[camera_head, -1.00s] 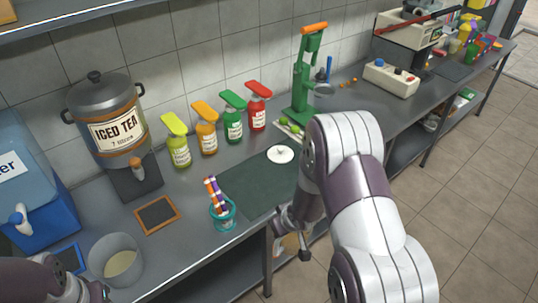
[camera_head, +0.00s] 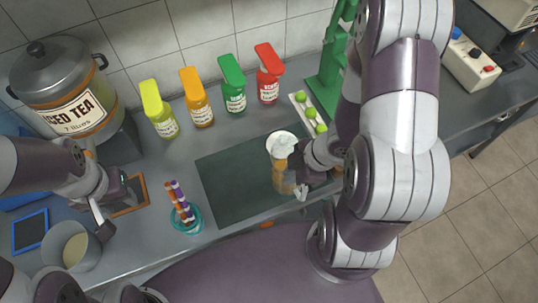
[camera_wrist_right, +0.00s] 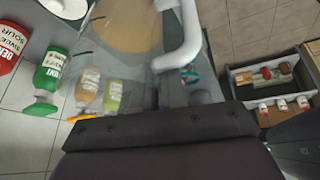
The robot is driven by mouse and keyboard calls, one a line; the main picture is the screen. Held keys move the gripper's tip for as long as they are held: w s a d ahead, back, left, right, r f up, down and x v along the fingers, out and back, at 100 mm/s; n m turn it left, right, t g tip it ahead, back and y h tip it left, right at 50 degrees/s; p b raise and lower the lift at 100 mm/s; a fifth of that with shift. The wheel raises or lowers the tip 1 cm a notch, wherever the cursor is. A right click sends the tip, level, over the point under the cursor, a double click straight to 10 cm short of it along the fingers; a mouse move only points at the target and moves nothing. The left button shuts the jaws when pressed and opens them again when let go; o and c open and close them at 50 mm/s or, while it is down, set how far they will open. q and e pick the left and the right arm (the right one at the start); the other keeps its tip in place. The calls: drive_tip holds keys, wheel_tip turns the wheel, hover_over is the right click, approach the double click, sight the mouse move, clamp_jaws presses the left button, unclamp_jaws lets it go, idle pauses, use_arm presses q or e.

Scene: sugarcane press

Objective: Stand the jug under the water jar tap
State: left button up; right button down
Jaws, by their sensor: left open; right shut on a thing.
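The jug (camera_head: 284,178) is clear with a white handle and a brownish tint showing through it. It is over the dark mat in the head view, and its handle (camera_wrist_right: 186,40) and clear wall fill the upper middle of the right wrist view. My right gripper (camera_head: 303,184) is shut on the jug at its right side. I cannot tell whether the jug touches the mat. The blue water jar (camera_head: 12,128) is at the left edge, mostly hidden behind my left arm; its tap is hidden. My left gripper (camera_head: 108,216) is open, above the counter near the pale pot.
The iced tea urn (camera_head: 75,95) stands at the back left. Several syrup bottles (camera_head: 200,105) line the wall. A cup of straws (camera_head: 187,219), a pale pot (camera_head: 72,246) and small framed boards (camera_head: 130,195) crowd the front left. The dark mat (camera_head: 235,185) has bare room.

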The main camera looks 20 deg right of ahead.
sight(274, 170)
drive_tip(key=w+a, duration=0.1)
drive_tip(key=w+a+f, duration=0.2)
drive_tip(key=shift+w+f, duration=0.25)
drive_tip(key=shift+w, duration=0.1)
use_arm(q)
drive_tip(key=shift+s+a, duration=0.3)
drive_tip(key=shift+a, duration=0.25)
use_arm(e)
drive_tip(key=w+a+f, duration=0.1)
drive_tip(key=w+f, duration=0.5)
drive_tip(key=f, duration=0.2)
drive_tip(key=shift+w, duration=0.3)
use_arm(q)
drive_tip(key=shift+s+a, duration=0.1)
drive_tip(key=shift+s, duration=0.05)
use_arm(e)
drive_tip(key=c, duration=1.2)
unclamp_jaws()
drive_tip(key=shift+s+a, duration=0.1)
drive_tip(key=shift+s, duration=0.05)
drive_tip(key=shift+o, duration=0.2)
